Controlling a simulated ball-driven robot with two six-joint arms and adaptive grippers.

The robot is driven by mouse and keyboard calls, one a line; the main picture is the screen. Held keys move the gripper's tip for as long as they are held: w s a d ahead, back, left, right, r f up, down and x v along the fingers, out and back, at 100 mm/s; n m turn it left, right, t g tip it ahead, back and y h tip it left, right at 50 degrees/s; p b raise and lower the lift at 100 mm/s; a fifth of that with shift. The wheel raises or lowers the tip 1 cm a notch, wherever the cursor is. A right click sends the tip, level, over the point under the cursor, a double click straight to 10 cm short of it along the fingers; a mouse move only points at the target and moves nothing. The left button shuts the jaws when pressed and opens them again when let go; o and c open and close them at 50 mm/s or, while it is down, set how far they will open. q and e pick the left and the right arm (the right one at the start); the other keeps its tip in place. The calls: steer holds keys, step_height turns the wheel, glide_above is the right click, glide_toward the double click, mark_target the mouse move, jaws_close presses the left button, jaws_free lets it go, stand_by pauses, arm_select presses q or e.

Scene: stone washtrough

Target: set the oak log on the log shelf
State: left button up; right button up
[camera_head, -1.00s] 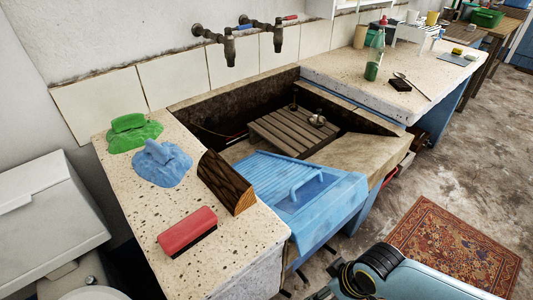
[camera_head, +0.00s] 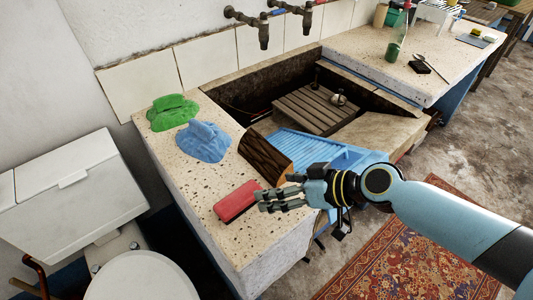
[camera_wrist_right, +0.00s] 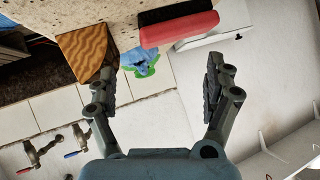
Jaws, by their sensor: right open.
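The oak log (camera_head: 264,156), a dark wedge with bark and a pale cut end, lies on the near speckled counter beside the blue ribbed tray. It also shows at the upper left of the right wrist view (camera_wrist_right: 88,50). My right gripper (camera_head: 264,201) is open and empty, at the counter's front, just nearer than the log and by the red block. In the right wrist view its fingers (camera_wrist_right: 160,72) are spread apart, with the log beyond the left finger. I cannot make out the log shelf. My left gripper is not in view.
The red block (camera_head: 236,201), blue cloth (camera_head: 203,141) and green cloth (camera_head: 172,112) lie on the near counter. The blue ribbed tray (camera_head: 305,146) is at the stone trough's near edge. A green bottle (camera_head: 393,50) stands on the far counter. A toilet (camera_head: 135,275) is at lower left.

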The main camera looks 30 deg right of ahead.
mark_target(286, 157)
steer(key=w+d+m+h, duration=0.1)
steer(key=d, duration=0.1)
steer(key=w+d+m+t+h, duration=0.1)
steer(key=d, duration=0.2)
steer(key=w+d+m+t+h, duration=0.1)
steer(key=d, duration=0.2)
steer(key=shift+w+d+f+p, duration=0.1)
steer(key=shift+d+p, duration=0.1)
steer(key=shift+p, duration=0.15)
steer(key=x, duration=0.5)
steer(key=shift+d, duration=0.2)
steer(key=x, duration=0.5)
steer(key=shift+w+a+r, duration=0.2)
steer(key=shift+w+a, duration=0.05)
steer(key=shift+w, duration=0.15)
steer(key=shift+s, duration=0.1)
steer(key=shift+c, duration=0.2)
jaws_close()
